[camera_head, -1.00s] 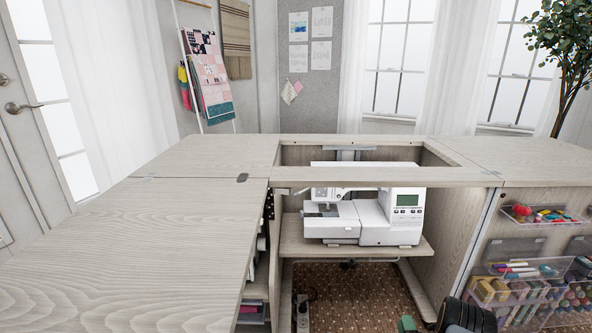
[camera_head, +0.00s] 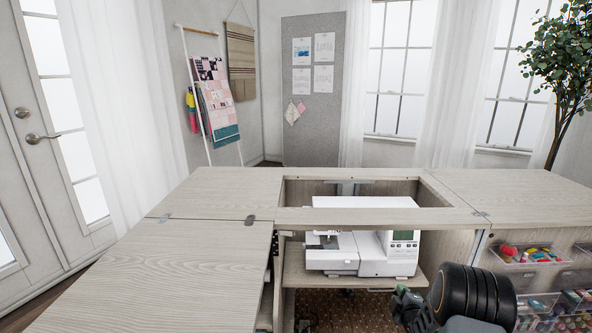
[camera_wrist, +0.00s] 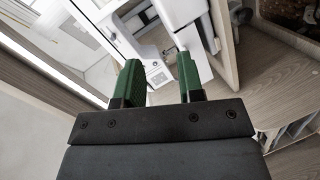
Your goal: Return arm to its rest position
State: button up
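My gripper (camera_wrist: 157,68) shows in the wrist view with its two green fingers apart and nothing between them. In the head view, part of my gripper (camera_head: 402,303) shows at the bottom, right of centre, in front of the cabinet, with my dark arm link behind it. The white sewing machine (camera_head: 385,257) sits on a shelf inside the cabinet, below the top opening. White parts of the machine (camera_wrist: 190,14) show beyond the fingertips in the wrist view, apart from them.
The wooden cabinet top (camera_head: 150,275) spreads left and is bare. A rectangular opening lies at its middle. Clear bins (camera_head: 530,255) of sewing supplies hang at the right, partly hidden by my arm. A plant (camera_head: 566,65) stands behind right.

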jog(key=s+a+r+m+g+p, duration=0.2)
jog(key=a+r+p, duration=0.15)
jog(key=r, duration=0.65)
jog(key=s+a+r+m+g+p, duration=0.1)
jog(key=s+a+r+m+p, duration=0.15)
jog(key=r+p, duration=0.45)
jog(key=s+a+r+m+g+p, duration=0.2)
jog(key=r+p, duration=0.1)
jog(key=r, duration=0.9)
jog(key=s+a+r+m+g+p, duration=0.2)
jog(key=s+a+r+p, duration=0.1)
jog(key=s+r, duration=0.3)
jog(key=s+a+r+m+g+p, duration=0.2)
jog(key=s+r+p, duration=0.4)
jog(key=s, duration=0.3)
jog(key=s+a+r+m+g+y+p, duration=0.1)
jog(key=s+a+r+m+g+p, duration=0.1)
jog(key=s+r, duration=0.5)
jog(key=s+a+m+p, duration=0.1)
jog(key=a+p, duration=0.1)
jog(key=shift+a+r+p, duration=0.2)
jog(key=shift+a+p, duration=0.1)
jog(key=shift+a, duration=0.05)
jog(key=shift+s, duration=0.1)
